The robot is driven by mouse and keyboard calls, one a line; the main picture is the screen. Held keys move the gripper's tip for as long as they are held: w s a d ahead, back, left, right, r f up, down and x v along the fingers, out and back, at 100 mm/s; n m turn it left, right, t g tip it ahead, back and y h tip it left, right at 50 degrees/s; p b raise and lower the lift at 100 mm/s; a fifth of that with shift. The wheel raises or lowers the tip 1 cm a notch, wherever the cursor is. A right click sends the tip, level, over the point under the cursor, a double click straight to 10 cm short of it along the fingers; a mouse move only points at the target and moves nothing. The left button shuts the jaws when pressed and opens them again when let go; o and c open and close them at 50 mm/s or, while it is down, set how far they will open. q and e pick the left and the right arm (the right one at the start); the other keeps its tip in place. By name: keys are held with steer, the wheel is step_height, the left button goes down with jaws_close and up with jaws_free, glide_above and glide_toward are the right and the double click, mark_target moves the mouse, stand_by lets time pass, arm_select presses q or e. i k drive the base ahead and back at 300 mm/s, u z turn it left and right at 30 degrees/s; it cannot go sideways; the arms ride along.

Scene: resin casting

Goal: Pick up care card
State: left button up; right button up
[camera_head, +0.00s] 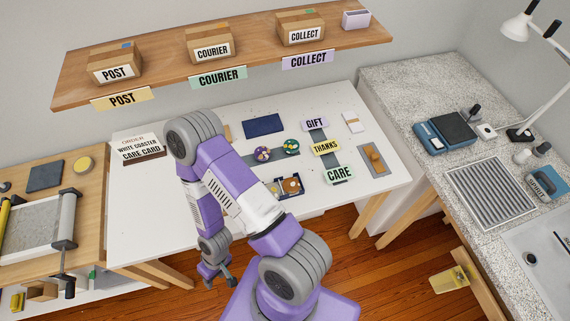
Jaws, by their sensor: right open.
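The pale green care card (339,174), marked CARE, lies at the front end of a dark strip on the white table. The yellow THANKS card (326,147) and the pale purple GIFT card (315,124) lie behind it in a row. My right gripper (220,280) is open and hangs low by the table's front edge, well to the left of the care card and apart from it. My right arm covers part of the table's left middle. My left gripper is not in view.
An order sign (141,149) reads white coaster, care card. An open box (286,187) stands left of the care card. Round colourful pieces (262,154) lie behind it. A grey tray (373,160) is at right. A shelf (222,75) with labelled boxes hangs above.

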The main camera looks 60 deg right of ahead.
mark_target(333, 176)
steer(key=u, duration=0.75)
steer(key=k, duration=1.65)
steer(key=z, duration=1.8)
